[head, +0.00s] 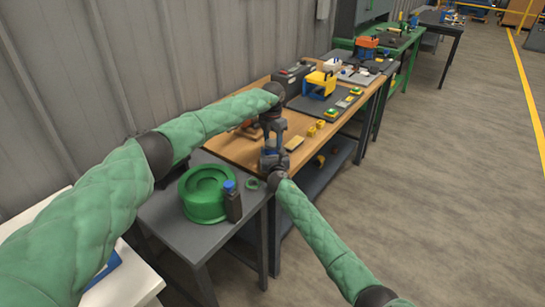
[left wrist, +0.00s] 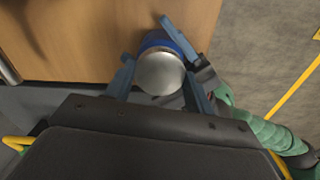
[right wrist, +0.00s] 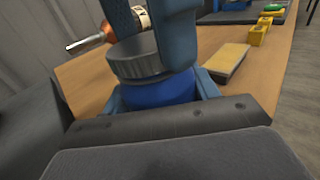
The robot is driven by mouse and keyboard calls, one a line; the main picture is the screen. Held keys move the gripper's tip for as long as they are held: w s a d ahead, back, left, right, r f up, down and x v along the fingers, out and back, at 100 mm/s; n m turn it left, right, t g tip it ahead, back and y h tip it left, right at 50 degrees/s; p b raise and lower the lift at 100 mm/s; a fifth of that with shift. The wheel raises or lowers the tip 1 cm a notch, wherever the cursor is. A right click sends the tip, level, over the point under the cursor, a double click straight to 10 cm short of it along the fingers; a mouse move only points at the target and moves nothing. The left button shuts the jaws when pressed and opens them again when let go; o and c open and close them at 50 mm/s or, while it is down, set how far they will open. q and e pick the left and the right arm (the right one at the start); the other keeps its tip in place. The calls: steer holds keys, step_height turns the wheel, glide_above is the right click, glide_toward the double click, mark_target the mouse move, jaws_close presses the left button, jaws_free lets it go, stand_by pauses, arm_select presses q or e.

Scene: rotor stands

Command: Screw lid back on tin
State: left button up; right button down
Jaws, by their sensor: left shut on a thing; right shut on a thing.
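The tin is blue with a grey metal lid. In the right wrist view the lid (right wrist: 138,60) sits on top of the blue tin body (right wrist: 158,93), which stands upright over the wooden bench. My right gripper (head: 271,163) is shut on the tin body from the near side. My left gripper (head: 271,142) comes from above and is shut on the lid. In the left wrist view the round silver lid (left wrist: 160,72) lies between the left fingers, with the blue body (left wrist: 158,40) beyond it. How far the lid is threaded cannot be told.
A grey table (head: 165,212) in front bears a green round fixture (head: 203,205) and a dark bottle with a blue cap (head: 232,200). On the wooden bench (head: 240,152) lie a yellow-tan block (head: 295,143), an orange-ended part (right wrist: 92,41) and small yellow blocks (head: 316,128). The floor at right is clear.

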arm_select(q)
steer(key=shift+a+m, duration=0.1)
steer(key=shift+m, duration=0.4)
steer(key=o, duration=1.1)
steer(key=shift+c, duration=0.2)
steer(key=shift+r, duration=0.1)
steer(key=shift+r, duration=2.2)
steer(key=shift+c, duration=0.3)
